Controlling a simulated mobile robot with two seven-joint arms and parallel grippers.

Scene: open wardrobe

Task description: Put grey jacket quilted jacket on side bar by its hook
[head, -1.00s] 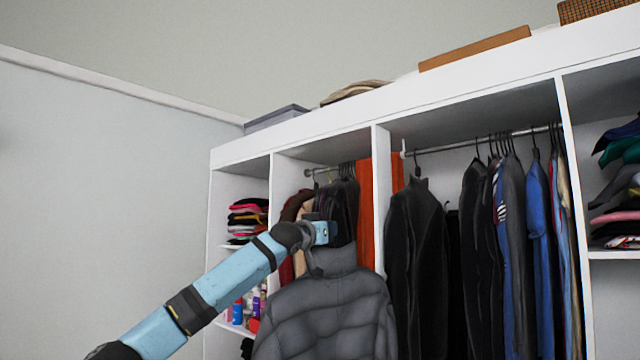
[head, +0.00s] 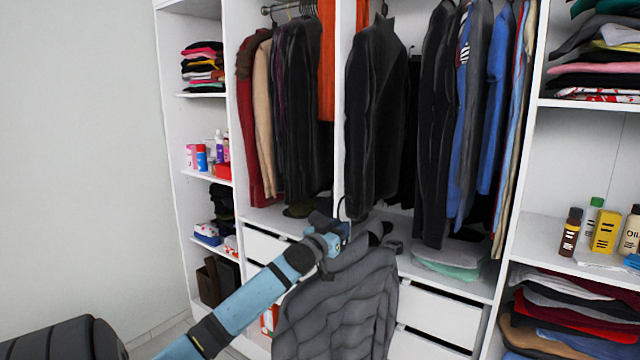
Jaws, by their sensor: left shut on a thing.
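The grey quilted jacket (head: 345,300) hangs from my left gripper (head: 340,230), in front of the wardrobe. My left gripper is shut at the top of the jacket, on its hanger. A dark curved hook (head: 341,206) rises above the gripper and appears free of any bar. The exact grip on the hanger is hard to make out. A short bar (head: 274,9) with clothes on it shows at the top of the left hanging compartment, higher than the jacket. The bar of the right hanging compartment is out of view. My right gripper is not in view.
Dark clothes (head: 304,110) and an orange garment (head: 327,60) fill the left hanging compartment. A white divider (head: 344,90) separates it from a black jacket (head: 375,115). White drawers (head: 440,312) are below. Shelves with folded clothes and bottles flank both sides.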

